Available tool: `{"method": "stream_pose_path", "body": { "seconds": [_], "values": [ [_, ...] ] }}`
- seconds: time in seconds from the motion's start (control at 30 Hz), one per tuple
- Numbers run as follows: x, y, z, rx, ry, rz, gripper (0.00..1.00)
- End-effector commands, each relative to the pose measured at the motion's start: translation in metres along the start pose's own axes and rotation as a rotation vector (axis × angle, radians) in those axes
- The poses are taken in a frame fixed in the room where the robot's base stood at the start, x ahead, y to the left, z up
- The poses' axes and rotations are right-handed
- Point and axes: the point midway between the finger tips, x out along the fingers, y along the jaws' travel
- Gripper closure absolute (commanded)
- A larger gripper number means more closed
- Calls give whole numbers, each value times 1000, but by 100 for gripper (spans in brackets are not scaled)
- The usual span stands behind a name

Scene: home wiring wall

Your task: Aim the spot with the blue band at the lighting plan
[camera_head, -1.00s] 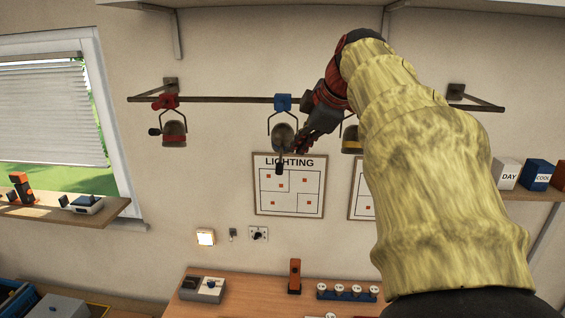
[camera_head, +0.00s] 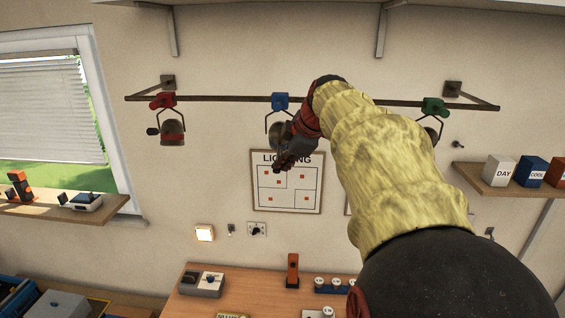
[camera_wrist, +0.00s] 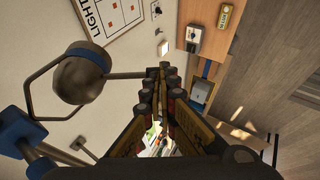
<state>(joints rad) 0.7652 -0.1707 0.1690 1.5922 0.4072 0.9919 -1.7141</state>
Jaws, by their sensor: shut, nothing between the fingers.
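The spot (camera_head: 276,133) under the blue clamp (camera_head: 280,101) hangs in its yoke from the wall rail. In the wrist view the spot (camera_wrist: 80,80) is a dark rounded head, with a thin rod running right from it to my fingertips. The lighting plan (camera_head: 287,200), a framed sheet with red squares, is on the wall below; its corner also shows in the wrist view (camera_wrist: 115,20). My gripper (camera_head: 284,163) is shut and empty, just below and right of the spot, over the plan's top edge. Whether the fingers touch the rod's end, I cannot tell.
A red-clamped spot (camera_head: 172,133) hangs left on the rail (camera_head: 220,98); a green-clamped one (camera_head: 433,106) is partly behind my arm. A second sheet is mostly hidden by my arm. A shelf with blocks (camera_head: 500,170) is at right; a workbench (camera_head: 250,295) stands below.

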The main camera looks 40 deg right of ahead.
Motion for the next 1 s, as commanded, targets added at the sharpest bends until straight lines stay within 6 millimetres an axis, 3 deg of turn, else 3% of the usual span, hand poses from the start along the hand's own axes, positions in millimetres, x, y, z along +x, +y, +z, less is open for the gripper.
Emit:
{"method": "stream_pose_path", "body": {
  "seconds": [0.57,1.0],
  "values": [
    [20,-5,5,-31,0,74,100],
    [18,-2,4,-35,0,85,100]
  ]
}}
